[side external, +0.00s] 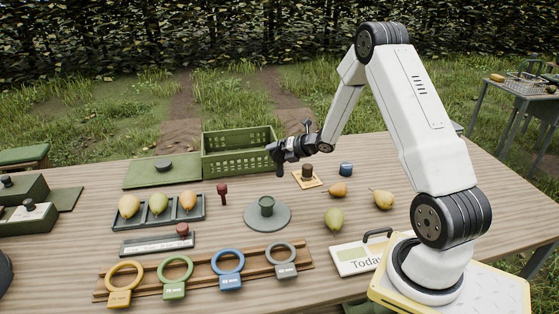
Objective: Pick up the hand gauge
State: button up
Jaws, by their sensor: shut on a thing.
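My gripper (276,154) is dark and hangs above the table, near the front right corner of the green crate. It is shut on a small dark thing, which I cannot tell apart from the fingers at this size. I cannot tell for sure which thing is the hand gauge. Four-colour ring gauges lie along a wooden rack at the front: yellow (121,297), green (174,290), blue (229,281) and grey (285,269). A small dark red upright tool (222,190) stands on the table beside the pear tray. My gripper is well behind the rings and apart from them.
The green crate (225,164) stands at the back. A tray (196,214) holds three pears. A round grey stand (267,215) bears a green cup.

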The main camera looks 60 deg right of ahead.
aim_at(277, 156)
jog(key=shift+s+a+r, duration=0.35)
jog(key=shift+s+r, duration=0.05)
jog(key=shift+s, duration=0.4)
jog(key=shift+s+a+r, duration=0.35)
jog(key=shift+s, duration=0.4)
jog(key=shift+s+a+r, duration=0.35)
jog(key=shift+s+r, duration=0.05)
jog(key=shift+s, duration=0.4)
